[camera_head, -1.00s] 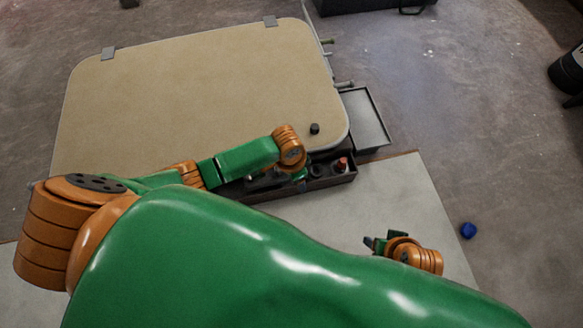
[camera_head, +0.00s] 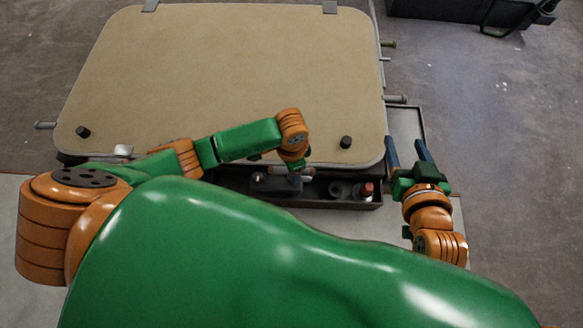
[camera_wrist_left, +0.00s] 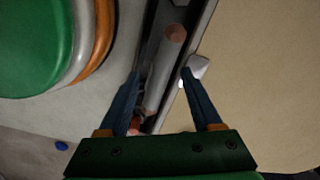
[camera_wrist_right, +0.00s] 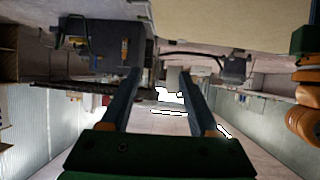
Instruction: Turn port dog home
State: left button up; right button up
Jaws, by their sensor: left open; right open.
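The beige hatch panel (camera_head: 235,75) has a black knob (camera_head: 83,132) near its lower left corner and another (camera_head: 346,142) near its lower right. A small silver tab (camera_head: 122,150) is at its lower left edge; it may be the port dog. My left gripper (camera_head: 296,181) is over the dark tray at the panel's near edge, its fingers small and partly hidden. In the left wrist view, its open fingers (camera_wrist_left: 158,80) straddle the panel edge, with a silver tab (camera_wrist_left: 198,67) by one fingertip. My right gripper (camera_head: 405,145) is open and empty, right of the panel.
The dark tray (camera_head: 318,205) holds a grey cylinder (camera_wrist_left: 163,75), a black ring (camera_head: 338,190) and a red-topped bottle (camera_head: 366,188). Pins (camera_head: 396,99) stick out from the panel's right side. A dark case (camera_head: 455,10) stands at the far right. The floor at right is clear.

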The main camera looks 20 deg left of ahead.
pick_arm(q)
jog(key=shift+f+b, duration=0.55)
jog(key=shift+f, duration=0.35)
jog(key=shift+f+b, duration=0.45)
jog(key=shift+f, duration=0.2)
pick_arm(e)
notch_tip(320, 180, up, 15)
jog(key=w+a+t+y, duration=0.1)
jog(key=a+t+y, duration=0.1)
jog(key=t, duration=0.6)
jog(key=shift+w+f+n+t+y, duration=0.15)
jog(key=shift+n+t+y, duration=0.2)
jog(key=shift+y, duration=0.25)
jog(key=shift+a, duration=0.1)
